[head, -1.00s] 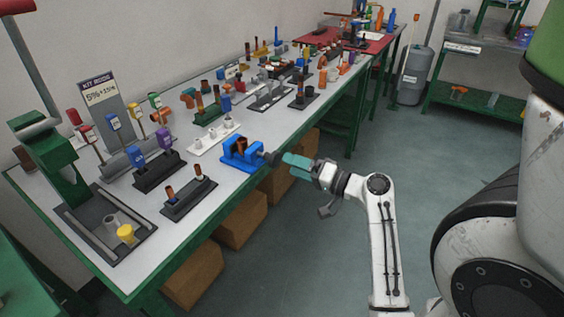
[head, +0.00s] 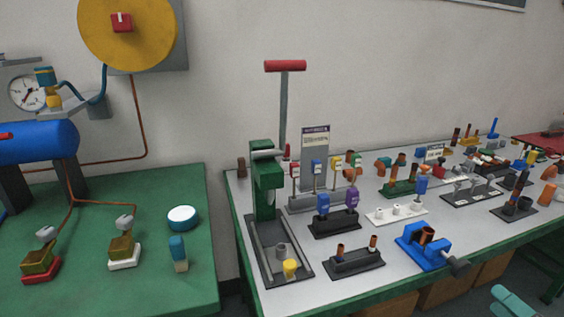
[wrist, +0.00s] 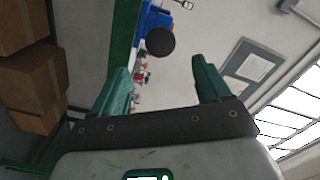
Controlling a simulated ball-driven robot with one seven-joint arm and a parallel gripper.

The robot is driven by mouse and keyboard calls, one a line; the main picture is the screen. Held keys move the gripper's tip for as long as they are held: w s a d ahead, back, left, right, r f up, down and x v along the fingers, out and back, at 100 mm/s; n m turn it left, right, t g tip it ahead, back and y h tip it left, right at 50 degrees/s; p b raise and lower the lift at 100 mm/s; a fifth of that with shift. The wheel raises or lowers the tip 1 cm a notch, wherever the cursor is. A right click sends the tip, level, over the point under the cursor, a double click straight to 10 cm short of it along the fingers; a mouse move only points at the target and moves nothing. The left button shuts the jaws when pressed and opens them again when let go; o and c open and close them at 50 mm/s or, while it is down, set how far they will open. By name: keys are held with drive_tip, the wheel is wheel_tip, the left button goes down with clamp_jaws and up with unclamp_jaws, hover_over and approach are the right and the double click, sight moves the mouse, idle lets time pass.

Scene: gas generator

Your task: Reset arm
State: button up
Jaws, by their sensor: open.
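My gripper shows in the wrist view (wrist: 160,90) with its two teal fingers spread wide and nothing between them. In the head view only part of my gripper (head: 512,302) shows, at the bottom right edge, in front of the workbench. The blue vise (head: 425,245) stands on the bench's front edge with a copper-coloured piece in it. The vise (wrist: 153,22) also shows beyond the fingers in the wrist view, with its dark round knob (wrist: 160,42) facing me. The gripper is apart from it. Most of my arm is hidden below the head view.
The grey-topped workbench (head: 380,285) holds a green lever press (head: 265,190) and several fixtures. A green table (head: 110,290) stands at the left, with a blue tank (head: 40,141) and gauge (head: 27,92). In the wrist view, cardboard boxes (wrist: 35,85) are at the left.

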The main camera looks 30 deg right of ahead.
drive_tip(key=w+a+f+n+g+y+p, duration=0.2)
drive_tip(key=w+a+f+n+g+y, duration=0.15)
drive_tip(key=a, duration=0.45)
drive_tip(key=w+a+f+n+g+y+p, duration=0.3)
drive_tip(key=w+a+f+g, duration=0.15)
drive_tip(key=a, duration=0.35)
drive_tip(key=s+a+n+g+h+p, duration=0.1)
drive_tip(key=s+a+n+g+p, duration=0.1)
drive_tip(key=s+a+n+g, duration=0.2)
drive_tip(key=s+a+f+n+g+h+p, duration=0.1)
drive_tip(key=s+a+n+g, duration=0.3)
drive_tip(key=a, duration=0.5)
drive_tip(key=shift+s+a+f+p, duration=0.3)
drive_tip(key=shift+s+p, duration=0.1)
drive_tip(key=shift+p, duration=0.3)
